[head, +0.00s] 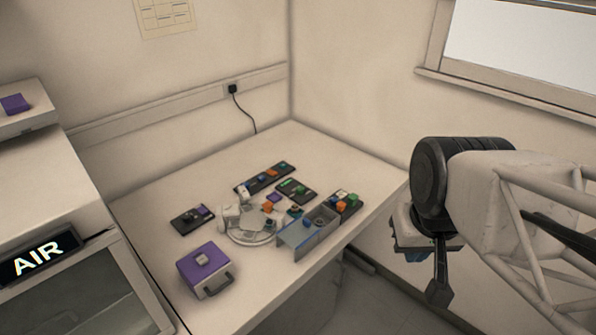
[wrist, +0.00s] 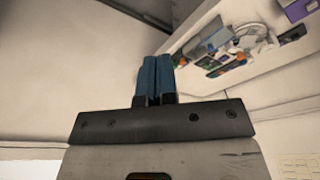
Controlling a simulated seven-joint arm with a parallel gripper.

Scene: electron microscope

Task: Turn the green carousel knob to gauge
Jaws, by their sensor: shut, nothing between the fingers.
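A white round device that looks like the carousel (head: 250,236) stands in the middle of the table. Several small green parts show around it, including a green piece on a dark panel (head: 296,191) behind it. I cannot tell which one is the green carousel knob, and no gauge marking is readable. The same cluster shows small and tilted at the upper right of the wrist view. My gripper (wrist: 156,76) has blue fingers that are together and empty. In the head view my gripper (head: 416,256) hangs off the table's right side, well apart from the device.
A purple box with a handle (head: 206,268) stands at the table's front left. A grey open-topped tray (head: 295,246) and several dark panels with coloured blocks surround the device. A cabinet marked AIR (head: 38,258) is at left. The table's back corner is clear.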

